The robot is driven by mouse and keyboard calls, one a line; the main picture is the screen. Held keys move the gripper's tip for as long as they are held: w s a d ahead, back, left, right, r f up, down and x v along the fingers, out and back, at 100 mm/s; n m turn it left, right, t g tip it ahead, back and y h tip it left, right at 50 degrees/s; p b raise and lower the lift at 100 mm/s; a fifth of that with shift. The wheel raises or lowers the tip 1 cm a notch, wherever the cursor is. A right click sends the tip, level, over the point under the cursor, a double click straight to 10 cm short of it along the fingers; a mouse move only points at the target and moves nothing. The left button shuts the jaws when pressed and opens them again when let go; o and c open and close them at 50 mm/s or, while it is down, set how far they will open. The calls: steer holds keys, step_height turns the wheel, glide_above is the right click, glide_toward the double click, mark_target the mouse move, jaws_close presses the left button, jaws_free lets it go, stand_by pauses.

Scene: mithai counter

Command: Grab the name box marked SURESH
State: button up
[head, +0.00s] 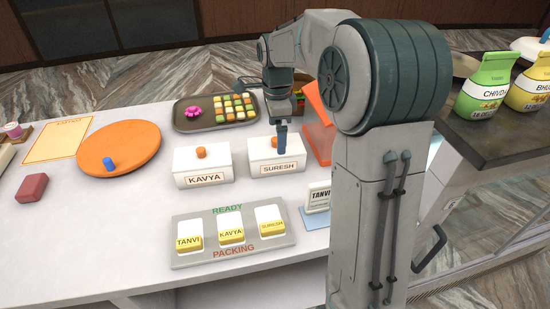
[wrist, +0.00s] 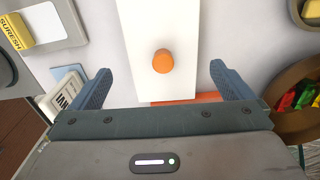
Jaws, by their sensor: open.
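The SURESH box (head: 278,169) is a white box with an orange knob on its lid and a name label on its front. It stands on the white counter, right of the like KAVYA box (head: 203,179). My gripper (head: 282,150) is above the SURESH box and hides part of its top. In the wrist view the white lid (wrist: 150,25) and orange knob (wrist: 163,61) lie centred between the spread fingers of my gripper (wrist: 161,70). The fingers are open and empty, one on each side of the lid in the picture. I cannot tell their exact height over it.
A READY/PACKING tray (head: 190,259) with TANVI, KAVYA and SURESH tags lies in front. A TANVI card (head: 318,197) and an orange upright piece (head: 317,135) are close on the right. A dark sweets tray (head: 190,125) lies behind. Bare counter shows at front left.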

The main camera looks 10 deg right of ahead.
mark_target(276, 156)
steer(key=shift+w+a+f+p, duration=0.1)
steer(key=shift+f+p, duration=0.2)
steer(key=shift+f, duration=1.45)
steer(key=shift+w+f+p, duration=0.1)
steer(key=shift+f+p, duration=0.2)
steer(key=shift+f, duration=1.45)
steer(key=c, duration=1)
